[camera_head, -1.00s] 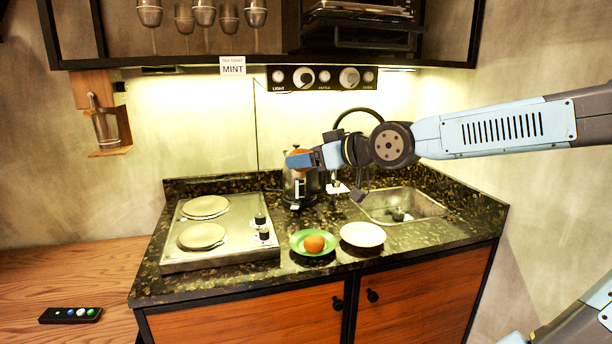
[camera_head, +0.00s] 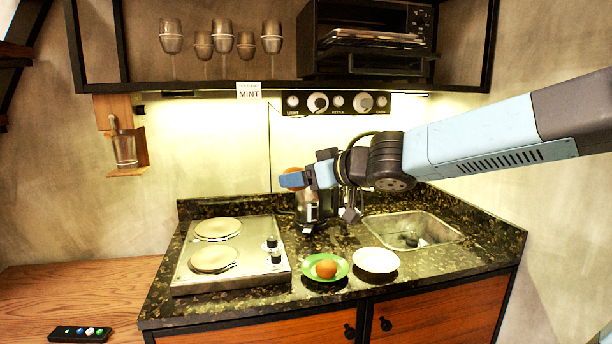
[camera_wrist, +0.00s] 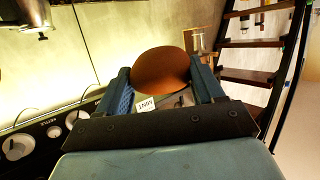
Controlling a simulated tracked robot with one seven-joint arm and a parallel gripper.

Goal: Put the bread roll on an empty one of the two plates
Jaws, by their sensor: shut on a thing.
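My gripper (camera_head: 293,180) is shut on the bread roll, held in the air above the counter, in front of the wall. The brown, rounded bread roll (camera_wrist: 160,70) fills the space between the two fingers in the wrist view. In the head view only a small part of it shows behind a blue finger. The green plate (camera_head: 308,271) stands on the counter below, with a round orange-brown thing (camera_head: 326,269) on it. The white plate (camera_head: 376,260) stands just right of it and is empty. Both plates are well below my gripper.
A two-plate hob (camera_head: 232,256) is left of the plates and a sink (camera_head: 412,229) is behind and right. A dark kettle-like appliance (camera_head: 308,210) stands below my gripper. A shelf with glasses (camera_head: 225,42) and an oven (camera_head: 365,40) hangs above.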

